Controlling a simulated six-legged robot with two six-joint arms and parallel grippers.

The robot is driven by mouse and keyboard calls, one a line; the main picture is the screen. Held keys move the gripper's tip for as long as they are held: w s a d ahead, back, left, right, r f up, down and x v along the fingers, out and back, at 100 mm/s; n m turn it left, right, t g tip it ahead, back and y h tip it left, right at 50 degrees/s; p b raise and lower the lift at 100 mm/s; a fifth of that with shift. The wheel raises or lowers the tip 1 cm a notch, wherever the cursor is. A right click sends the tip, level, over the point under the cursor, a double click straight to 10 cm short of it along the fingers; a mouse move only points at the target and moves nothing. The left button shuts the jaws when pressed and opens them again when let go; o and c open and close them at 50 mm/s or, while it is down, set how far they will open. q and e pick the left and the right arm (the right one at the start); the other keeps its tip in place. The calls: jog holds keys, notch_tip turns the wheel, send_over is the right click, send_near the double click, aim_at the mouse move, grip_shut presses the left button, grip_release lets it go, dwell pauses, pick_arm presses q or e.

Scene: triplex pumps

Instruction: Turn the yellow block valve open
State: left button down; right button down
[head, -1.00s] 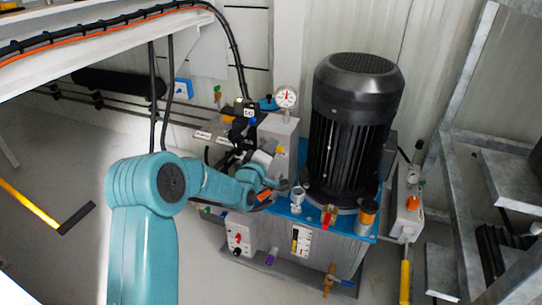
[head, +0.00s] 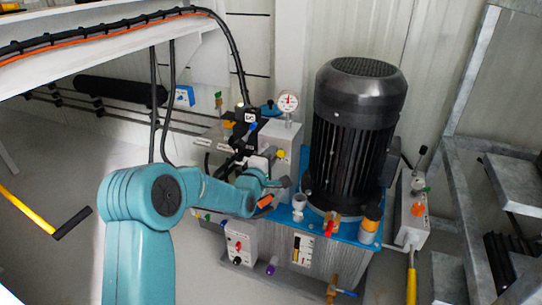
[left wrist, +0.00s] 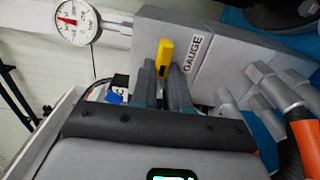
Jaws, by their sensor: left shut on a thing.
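The yellow block valve handle (left wrist: 165,58) stands out from a grey block labelled GAUGE (left wrist: 222,55) in the left wrist view. In the head view the handle (head: 280,152) is a small yellow spot on the block below the dial. My left gripper (left wrist: 162,74) is shut on the handle, with its two fingers on either side and the yellow tip showing beyond them. In the head view my teal left arm comes in from the left and its wrist partly hides the grip. The valve's base is hidden by the fingers. My right gripper is not in view.
A round pressure gauge (head: 289,102) stands just above the block. A large black motor (head: 357,135) rises on the right. Hose fittings (left wrist: 270,90) sit close on the right in the wrist view. A grey metal frame (head: 462,200) stands at the far right.

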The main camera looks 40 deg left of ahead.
pick_arm(q)
jog(key=c, duration=1.1)
grip_release()
jog(key=p+v, duration=0.3)
jog(key=v, duration=1.3)
jog(key=shift+s, duration=0.2)
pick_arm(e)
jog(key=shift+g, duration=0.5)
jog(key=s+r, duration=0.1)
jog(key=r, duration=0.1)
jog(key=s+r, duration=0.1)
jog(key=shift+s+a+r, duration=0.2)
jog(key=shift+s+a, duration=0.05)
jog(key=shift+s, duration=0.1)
